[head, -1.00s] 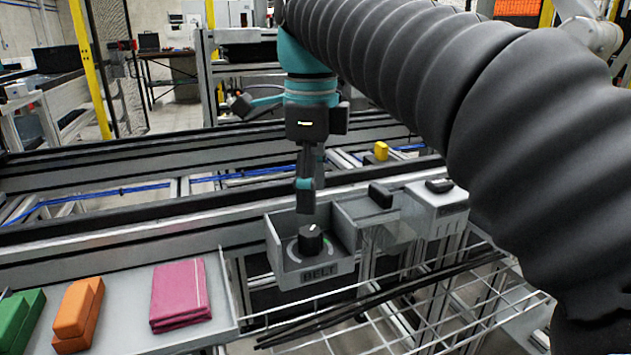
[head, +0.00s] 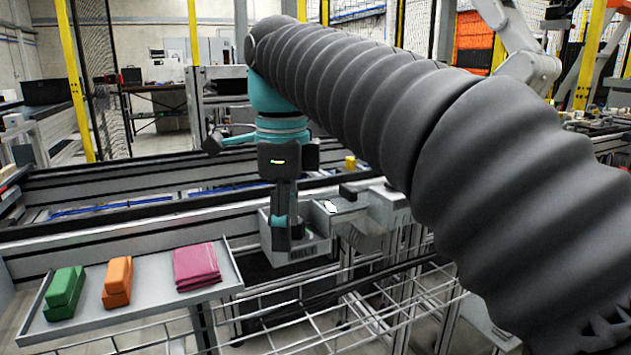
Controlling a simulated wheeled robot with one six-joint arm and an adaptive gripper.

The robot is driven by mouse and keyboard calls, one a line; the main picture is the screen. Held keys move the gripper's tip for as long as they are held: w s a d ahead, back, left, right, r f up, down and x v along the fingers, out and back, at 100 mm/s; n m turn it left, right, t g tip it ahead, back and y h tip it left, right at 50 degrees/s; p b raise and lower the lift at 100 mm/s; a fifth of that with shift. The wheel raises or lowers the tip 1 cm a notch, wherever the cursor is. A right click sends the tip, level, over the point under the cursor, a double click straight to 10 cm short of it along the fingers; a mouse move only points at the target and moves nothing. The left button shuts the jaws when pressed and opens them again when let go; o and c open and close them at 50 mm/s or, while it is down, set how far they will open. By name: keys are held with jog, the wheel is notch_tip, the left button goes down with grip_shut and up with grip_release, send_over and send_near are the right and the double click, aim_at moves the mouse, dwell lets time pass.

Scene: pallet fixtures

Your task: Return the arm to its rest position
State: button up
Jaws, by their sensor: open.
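My gripper (head: 284,240) hangs pointing down in the head view, below the teal wrist of my arm. It is seen edge-on, in front of the grey box marked BELT (head: 310,252). The gripper hides most of the dark knob inside that box. I cannot tell from this angle whether the fingertips touch the box or stand apart from it. Nothing shows held in the gripper. My arm, in a ribbed dark sleeve, covers the right half of the view.
A grey tray (head: 146,310) at the lower left holds green blocks (head: 64,293), orange blocks (head: 118,281) and a folded pink cloth (head: 196,266). A wire rack (head: 340,325) lies in front. Conveyor rails run behind. A yellow block (head: 350,162) sits farther back.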

jog(key=w+d+f+n+t+y, duration=0.1)
jog(key=d+f+n, duration=0.1)
jog(key=f+n, duration=0.5)
jog(key=w+d+f+n+t, duration=0.15)
jog(key=f+n, duration=0.35)
jog(key=n, duration=0.5)
jog(key=s+d+f+n+t, duration=0.1)
jog(key=s+d+f, duration=0.3)
jog(key=s+d, duration=0.3)
jog(key=s+d+f+t+h, duration=0.1)
jog(key=s+d+f+t, duration=0.1)
jog(key=s+d+f, duration=0.3)
jog(key=s+d, duration=0.2)
jog(key=d, duration=0.2)
jog(key=shift+d+f+n, duration=0.25)
jog(key=shift+f+n, duration=0.05)
jog(key=shift+n, duration=0.1)
